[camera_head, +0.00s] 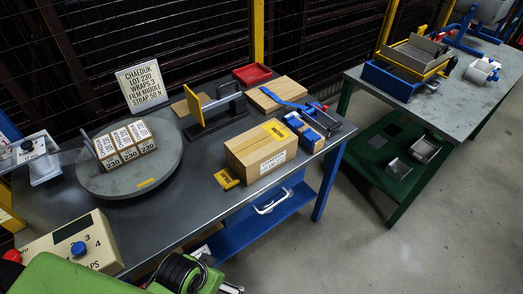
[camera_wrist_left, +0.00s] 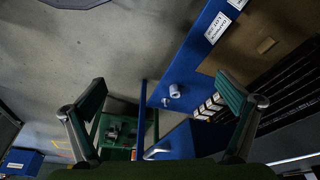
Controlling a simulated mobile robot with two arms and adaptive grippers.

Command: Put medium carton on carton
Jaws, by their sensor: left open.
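A brown carton (camera_head: 262,152) with a yellow label on top and a white label on its side sits near the front right of the grey workbench. Several small brown-and-white cartons (camera_head: 125,144) marked 230 stand in a row on the round grey turntable (camera_head: 160,176) to its left. I cannot tell by size names which is the medium carton. My left gripper (camera_wrist_left: 162,84) shows in the left wrist view with its two green fingers wide apart and nothing between them. It is away from the cartons. My right gripper is not in view.
A lot sign (camera_head: 142,87) stands behind the turntable. A control box (camera_head: 72,244) is at front left. A second table (camera_head: 435,95) stands right, across open floor.

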